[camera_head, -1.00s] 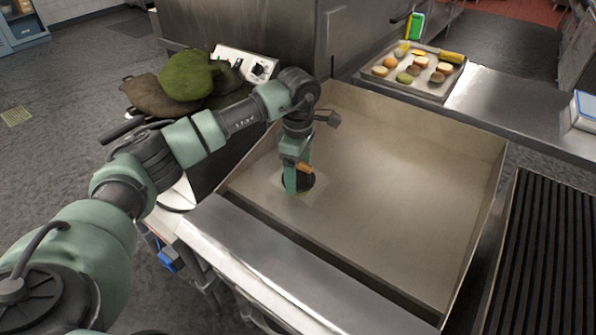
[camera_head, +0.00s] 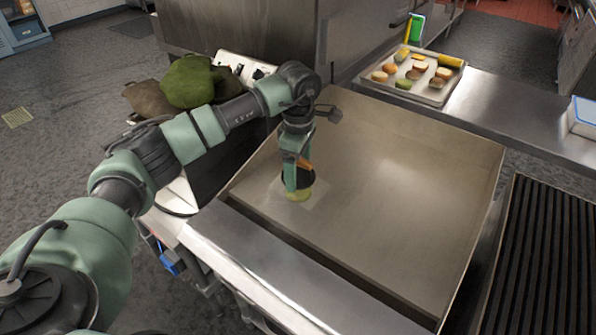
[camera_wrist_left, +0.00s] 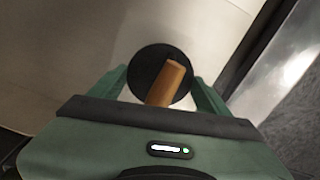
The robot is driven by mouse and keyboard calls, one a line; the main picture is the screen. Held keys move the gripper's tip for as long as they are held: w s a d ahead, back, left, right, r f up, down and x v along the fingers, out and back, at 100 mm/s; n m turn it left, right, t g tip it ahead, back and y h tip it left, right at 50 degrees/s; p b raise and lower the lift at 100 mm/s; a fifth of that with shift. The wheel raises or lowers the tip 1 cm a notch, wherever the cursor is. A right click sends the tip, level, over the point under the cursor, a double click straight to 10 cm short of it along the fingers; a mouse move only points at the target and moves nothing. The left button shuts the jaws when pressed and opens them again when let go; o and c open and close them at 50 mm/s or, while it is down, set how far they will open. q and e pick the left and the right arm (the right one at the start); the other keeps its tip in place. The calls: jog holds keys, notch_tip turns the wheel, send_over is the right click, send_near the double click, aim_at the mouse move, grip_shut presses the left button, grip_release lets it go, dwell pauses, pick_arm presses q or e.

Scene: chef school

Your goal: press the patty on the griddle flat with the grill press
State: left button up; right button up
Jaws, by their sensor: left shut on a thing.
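My left gripper (camera_head: 298,175) is shut on the grill press, over the left part of the griddle (camera_head: 400,170). The press has a round black plate (camera_head: 306,179) and a wooden handle (camera_head: 305,165). In the left wrist view, the handle (camera_wrist_left: 167,82) sits between the fingers of my left gripper (camera_wrist_left: 162,88) with the black plate (camera_wrist_left: 148,63) beyond it. The plate looks slightly above the patty, but contact is hard to tell. My right gripper is not in view.
The griddle has raised walls (camera_head: 488,205); its middle and right are bare. A tray (camera_head: 432,98) of food pieces stands on the steel counter behind. A ribbed black grill (camera_head: 545,255) lies to the right. Green and brown cloth-like items (camera_head: 188,82) lie at the left.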

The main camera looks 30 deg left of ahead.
pick_arm(q)
jog(key=shift+w+r+p, duration=0.1)
jog(key=shift+r+p, duration=1.35)
jog(key=shift+r, duration=1.35)
